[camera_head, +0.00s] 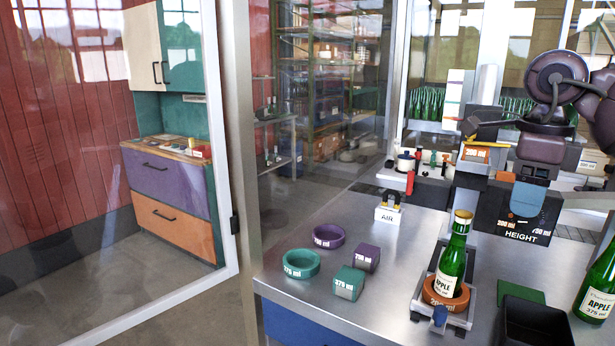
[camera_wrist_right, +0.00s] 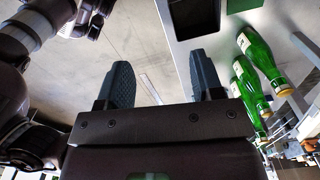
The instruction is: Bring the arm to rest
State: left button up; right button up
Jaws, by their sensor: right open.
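My right gripper (camera_head: 527,200) hangs at the upper right in the head view, in front of the black HEIGHT block (camera_head: 505,222). In the wrist view its two dark fingers (camera_wrist_right: 160,65) stand wide apart with nothing between them. A green APPLE bottle (camera_head: 449,270) with a gold top (camera_head: 462,219) stands upright in an orange-brown ring (camera_head: 440,298) on a metal fixture, apart from the gripper. My left gripper cannot be made out in either view.
A second green bottle (camera_head: 596,290) stands at the right edge, beside a black bin (camera_head: 533,325). Green (camera_head: 300,263) and purple (camera_head: 328,236) rings and matching blocks lie on the steel table (camera_head: 385,255). A white AIR block (camera_head: 388,215) stands behind. A glass panel (camera_head: 120,200) is at left.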

jog(key=s+a+f+m+y, duration=0.2)
jog(key=a+f+y, duration=0.3)
jog(key=a+y, duration=0.55)
jog(key=s+a+f+m+y, duration=0.3)
jog(key=a+y, duration=0.4)
jog(key=a, duration=0.6)
jog(key=d+f+m+t+h, duration=0.7)
jog(key=f+m+t+h, duration=0.15)
jog(key=m, duration=0.75)
jog(key=d+f+m+t+h, duration=0.7)
jog(key=m+t+h, duration=0.15)
jog(key=m, duration=0.75)
jog(key=s+d+f+m+g+h, duration=0.1)
jog(key=s+d+f+m+g, duration=0.1)
jog(key=s+f+m+g, duration=0.6)
jog(key=s+d+f+m+g, duration=0.1)
jog(key=s+d+f+g, duration=0.2)
jog(key=s+f+g, duration=0.85)
jog(key=w+f+t, duration=0.4)
jog(key=f+t, duration=0.4)
jog(key=t, duration=0.6)
jog(key=shift+n, duration=0.4)
